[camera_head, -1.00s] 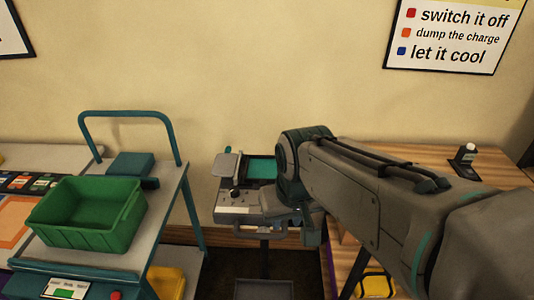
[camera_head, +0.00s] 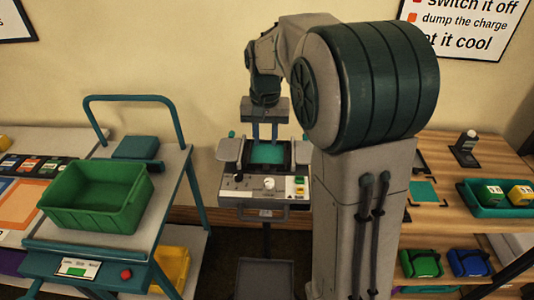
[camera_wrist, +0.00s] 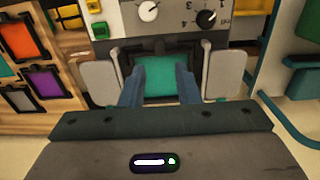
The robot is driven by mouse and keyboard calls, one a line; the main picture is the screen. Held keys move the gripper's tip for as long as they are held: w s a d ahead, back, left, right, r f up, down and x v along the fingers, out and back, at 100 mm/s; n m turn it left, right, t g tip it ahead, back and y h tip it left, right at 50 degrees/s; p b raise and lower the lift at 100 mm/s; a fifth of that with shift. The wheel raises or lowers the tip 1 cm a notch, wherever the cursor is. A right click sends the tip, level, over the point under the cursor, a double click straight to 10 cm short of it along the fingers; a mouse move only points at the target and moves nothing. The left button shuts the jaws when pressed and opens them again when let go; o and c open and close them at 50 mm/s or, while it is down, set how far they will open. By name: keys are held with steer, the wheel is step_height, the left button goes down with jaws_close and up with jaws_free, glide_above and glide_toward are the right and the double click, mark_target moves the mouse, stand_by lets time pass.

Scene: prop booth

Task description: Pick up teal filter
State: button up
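The teal filter (camera_head: 267,153) lies flat in the top of a grey machine with knobs (camera_head: 240,184), between two raised grey side flaps. It also shows in the wrist view (camera_wrist: 160,76). My gripper (camera_head: 265,138) points down over the machine. Its two fingers stand apart with nothing held between them. In the wrist view my gripper (camera_wrist: 158,84) frames the filter, a finger toward each side. The fingertips look close to the filter; I cannot tell whether they touch it. The fingers hide part of the filter's side edges.
A teal cart (camera_head: 176,206) with a green bin (camera_head: 96,199) stands to the left. A wooden table (camera_head: 440,157) on the right bears a teal square (camera_head: 423,191) and a teal tray (camera_head: 480,208). My arm hides the space right of the machine.

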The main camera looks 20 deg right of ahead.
mark_target(266, 168)
step_height(266, 168, down, 10)
steer(key=shift+w+d+f+p, duration=0.1)
steer(key=shift+p, duration=0.65)
jaws_close()
